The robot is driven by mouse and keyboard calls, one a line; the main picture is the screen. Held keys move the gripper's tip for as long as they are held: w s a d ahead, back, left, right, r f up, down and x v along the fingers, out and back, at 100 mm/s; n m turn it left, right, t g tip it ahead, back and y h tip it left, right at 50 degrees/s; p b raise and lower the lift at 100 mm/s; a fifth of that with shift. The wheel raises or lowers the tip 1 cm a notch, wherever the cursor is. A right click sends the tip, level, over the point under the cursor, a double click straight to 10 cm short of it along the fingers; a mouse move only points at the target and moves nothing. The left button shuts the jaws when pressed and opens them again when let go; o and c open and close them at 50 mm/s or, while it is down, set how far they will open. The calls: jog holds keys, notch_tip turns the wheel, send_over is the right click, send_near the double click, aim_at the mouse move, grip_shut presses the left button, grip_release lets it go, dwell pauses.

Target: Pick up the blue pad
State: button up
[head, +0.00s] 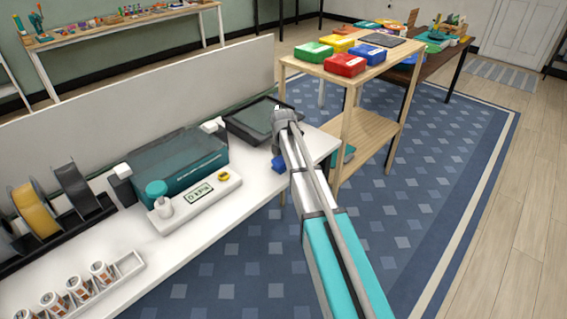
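A small blue block-like thing (278,163), which may be the blue pad, shows at the front right of the white table, just left of my arm. My arm covers part of it. My gripper (279,143) is at the far end of the arm, over the table's right end and close to the blue thing. Its fingers are too small and hidden to make out, so I cannot tell whether it is open or whether it touches the blue thing.
A dark tray (246,122) lies behind the blue thing. A teal-covered machine (175,163) and a white device (196,204) stand to the left. A wooden shelf (342,118) with red, green, yellow and blue boxes stands close on the right. Patterned carpet (440,170) is clear beyond my arm.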

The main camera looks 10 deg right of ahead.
jog(key=c, duration=1.1)
jog(key=shift+r, duration=0.25)
notch_tip(320, 180, up, 2)
jog(key=p, duration=0.2)
jog(key=shift+r+p, duration=0.1)
jog(key=shift+p, duration=0.2)
jog(key=s+r+p, duration=0.3)
jog(key=s, duration=0.1)
jog(key=s+r+p, duration=0.4)
jog(key=s, duration=0.1)
jog(key=s+r+p, duration=0.3)
jog(key=s, duration=0.2)
jog(key=shift+r, duration=0.2)
